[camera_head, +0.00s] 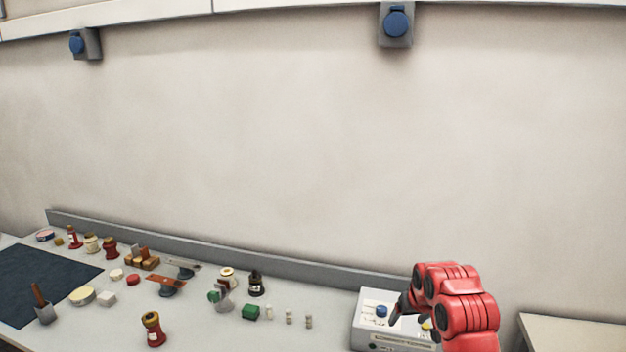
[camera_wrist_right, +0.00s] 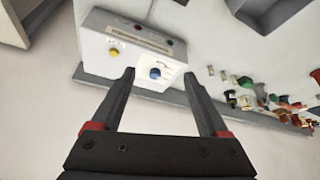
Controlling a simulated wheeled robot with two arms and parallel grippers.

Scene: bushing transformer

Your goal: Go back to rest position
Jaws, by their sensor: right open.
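My right gripper (camera_wrist_right: 160,100) is open and empty in the right wrist view, with its two dark fingers apart. A white box (camera_wrist_right: 105,45) with a blue knob (camera_wrist_right: 155,73) and a yellow button (camera_wrist_right: 114,53) shows beyond the fingertips. In the head view my red right arm comes in at the lower right, and its gripper (camera_head: 402,303) is over or in front of the white box (camera_head: 366,335). The arm hides part of the box. I cannot tell the exact gap between them. My left gripper is not in view.
The bench (camera_head: 200,325) holds several small parts, including a red bushing (camera_head: 153,330) and a green block (camera_head: 250,312). A dark mat (camera_head: 45,280) lies at the left. A grey ledge (camera_head: 290,266) runs along the wall.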

